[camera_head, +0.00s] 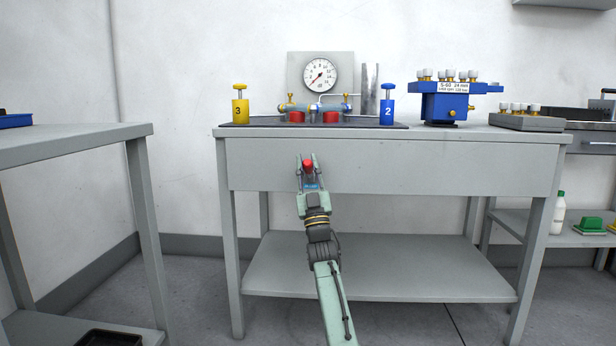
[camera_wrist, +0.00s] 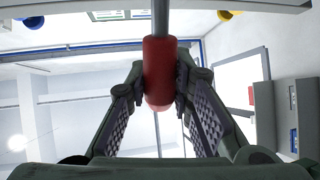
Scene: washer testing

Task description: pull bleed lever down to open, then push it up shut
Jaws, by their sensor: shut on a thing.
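The bleed lever has a red grip (camera_wrist: 158,72) on a thin grey rod (camera_wrist: 161,18) in the wrist view. My gripper (camera_wrist: 158,90) has its two patterned fingers on either side of the red grip and is shut on it. In the head view the red grip (camera_head: 308,163) shows at the tip of my gripper (camera_head: 308,172), in front of the bench's grey front panel. The rod's mount is hidden in both views. The dial gauge (camera_head: 320,75) stands on the bench behind, its needle pointing to the lower left.
A yellow post marked 3 (camera_head: 240,106) and a blue post marked 2 (camera_head: 387,106) flank the gauge. A blue block (camera_head: 445,102) with several silver knobs is at the right. The grey bench (camera_head: 400,165) has a lower shelf (camera_head: 420,270). Another table (camera_head: 70,145) stands at the left.

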